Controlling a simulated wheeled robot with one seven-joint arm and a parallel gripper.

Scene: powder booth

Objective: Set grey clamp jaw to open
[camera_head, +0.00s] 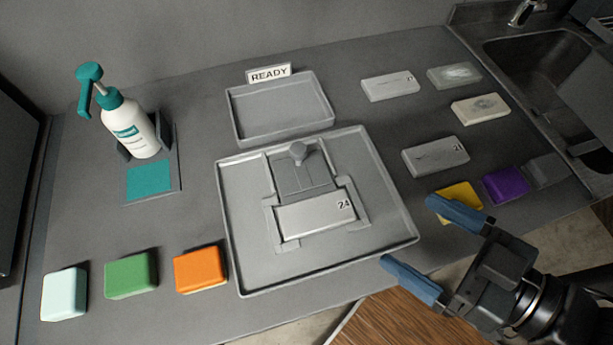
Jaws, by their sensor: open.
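The grey clamp jaw (303,173) is in the middle of a grey tray, with a knob (298,151) at its back end. In front of it a grey block marked 24 (316,218) lies in a grey fixture. The jaw looks close to the block's back edge; I cannot tell whether they touch. My gripper (406,232) is at the lower right, by the tray's front right corner. Its two blue fingers are spread wide with nothing between them. It is apart from the clamp jaw.
The fixture tray (404,208) has a raised rim. An empty tray (279,104) with a READY sign (268,74) stands behind it. A pump bottle (129,125) stands left. Coloured blocks, including orange (201,270) and purple (506,185), and grey blocks (435,156) flank the tray. A sink (535,70) is far right.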

